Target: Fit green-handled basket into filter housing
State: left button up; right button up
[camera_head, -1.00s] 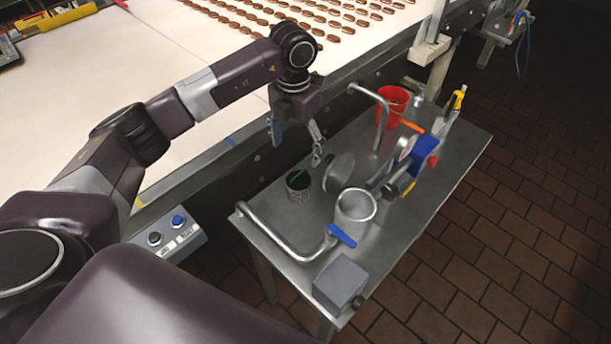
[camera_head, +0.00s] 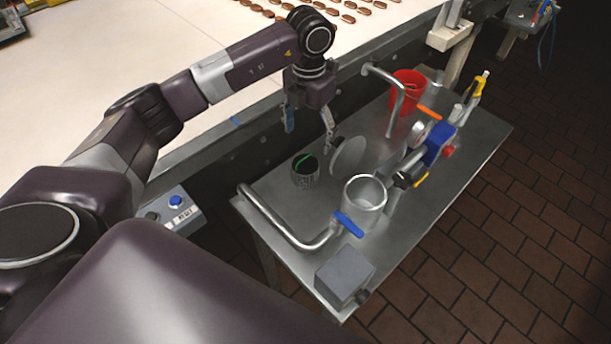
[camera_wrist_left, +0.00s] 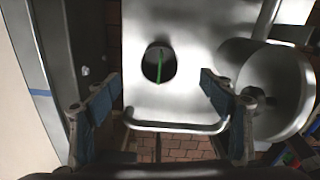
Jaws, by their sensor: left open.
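The basket (camera_head: 305,172) is a small dark cup with a green handle (camera_head: 303,159) across its top. It stands upright on the metal table, and also shows in the left wrist view (camera_wrist_left: 151,66). The filter housing (camera_head: 364,208) is an open steel cylinder to its right, with a blue lever (camera_head: 348,224) beside it. A round steel lid (camera_head: 349,156) stands tilted open behind it. My left gripper (camera_head: 309,137) is open and empty above the basket, pointing down. In the left wrist view the basket lies beyond and between its fingertips (camera_wrist_left: 160,84). My right gripper is not in view.
A bent pipe (camera_head: 285,228) runs along the table's near left side; another (camera_head: 398,95) rises behind. A red bucket (camera_head: 406,98), a blue fitting (camera_head: 437,146) and a grey box (camera_head: 344,276) occupy the table (camera_head: 460,178). The conveyor (camera_head: 130,75) borders it at left.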

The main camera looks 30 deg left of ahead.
aim_at(307, 162)
pick_arm(q)
notch_tip(307, 162, down, 6)
jog(key=b, duration=0.4)
jog(key=shift+r+b, duration=0.15)
jog(key=shift+b, duration=0.2)
jog(key=f, duration=0.2)
jog(key=f+p, duration=0.1)
jog(key=f, duration=0.1)
jog(key=f+p, duration=0.1)
jog(key=f, duration=0.1)
jog(key=shift+s+f, duration=0.25)
jog(key=shift+f, duration=0.05)
jog(key=shift+a+f, duration=0.1)
jog(key=shift+f, duration=0.5)
jog(key=c, duration=1.3)
jog(key=shift+r, duration=0.15)
jog(key=shift+c, duration=0.2)
